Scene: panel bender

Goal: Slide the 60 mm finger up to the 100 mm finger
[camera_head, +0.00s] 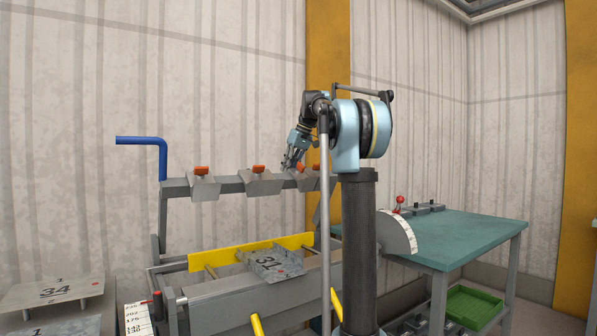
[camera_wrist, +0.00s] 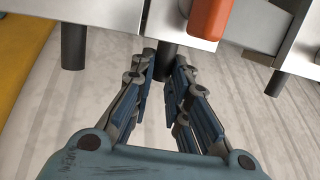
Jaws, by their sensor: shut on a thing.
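Three grey clamping fingers with orange knobs sit along the upper beam in the head view: a left one (camera_head: 204,188), a middle one (camera_head: 262,187) and a right one (camera_head: 304,183), partly hidden by my arm. No size marks are legible, so I cannot tell which is 60 mm or 100 mm. My gripper (camera_head: 289,165) is at the right finger. In the wrist view my gripper (camera_wrist: 161,66) is shut on a dark round peg (camera_wrist: 167,56) below a pale finger plate (camera_wrist: 178,24) with an orange knob (camera_wrist: 210,14). Another pale plate (camera_wrist: 105,12) lies close on its left.
The grey beam (camera_head: 230,187) has a blue handle (camera_head: 142,141) at its left. A yellow bar (camera_head: 215,258) and a sheet part marked 31 (camera_head: 268,263) lie below. A green-topped table (camera_head: 460,238) stands right. Other dark pegs (camera_wrist: 73,46) show in the wrist view.

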